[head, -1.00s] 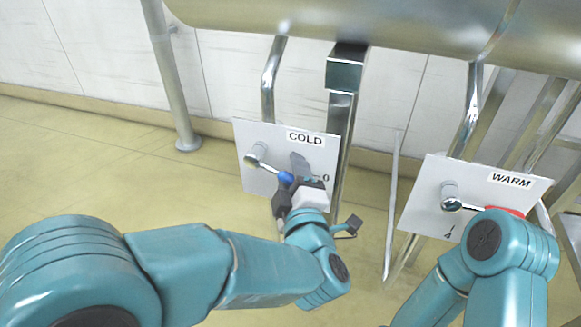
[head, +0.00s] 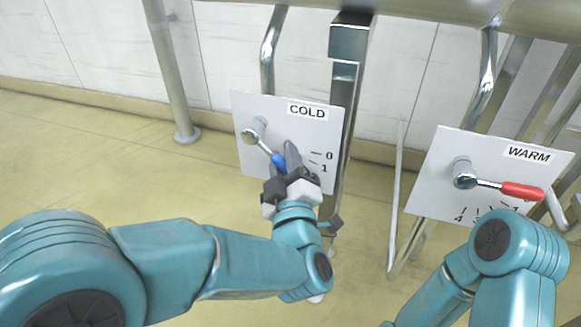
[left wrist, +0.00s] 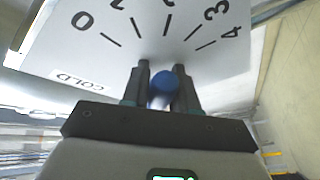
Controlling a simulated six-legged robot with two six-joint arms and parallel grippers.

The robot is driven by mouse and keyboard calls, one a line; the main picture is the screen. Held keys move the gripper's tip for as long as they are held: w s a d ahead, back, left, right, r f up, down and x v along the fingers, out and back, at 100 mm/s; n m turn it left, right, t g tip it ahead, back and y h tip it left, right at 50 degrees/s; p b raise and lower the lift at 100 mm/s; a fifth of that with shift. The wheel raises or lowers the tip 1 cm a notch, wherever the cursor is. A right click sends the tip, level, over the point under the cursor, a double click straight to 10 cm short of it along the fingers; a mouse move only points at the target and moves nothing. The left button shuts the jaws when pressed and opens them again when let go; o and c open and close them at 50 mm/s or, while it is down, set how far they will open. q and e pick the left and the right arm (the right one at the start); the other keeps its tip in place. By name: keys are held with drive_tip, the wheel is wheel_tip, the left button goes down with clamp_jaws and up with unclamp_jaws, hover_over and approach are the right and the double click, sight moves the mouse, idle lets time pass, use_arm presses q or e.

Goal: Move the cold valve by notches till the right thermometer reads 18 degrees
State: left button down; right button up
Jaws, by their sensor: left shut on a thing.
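The cold valve is a metal lever on a white plate labelled COLD (head: 258,165), with a blue handle (head: 279,163) pointing down and right from its pivot. The marks 0 and 1 show to its right; lower ones are hidden by my gripper. My left gripper (head: 285,160) is shut on the blue handle. In the left wrist view, the round blue handle end (left wrist: 164,84) sits between the two fingers, below marks 0 to 4; the lever's exact mark cannot be told. No thermometer is in view. My right arm shows at lower right; its gripper is out of view.
A second white plate labelled WARM (head: 436,175) stands at right, with a red-handled lever (head: 522,191) pointing right. Metal pipes and posts (head: 345,90) stand behind and between the plates. The floor at left is clear around one grey post (head: 170,80).

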use_arm(q)
drive_tip(key=shift+w+a, duration=0.1)
drive_tip(key=c, duration=1)
unclamp_jaws()
drive_tip(key=shift+f, duration=0.1)
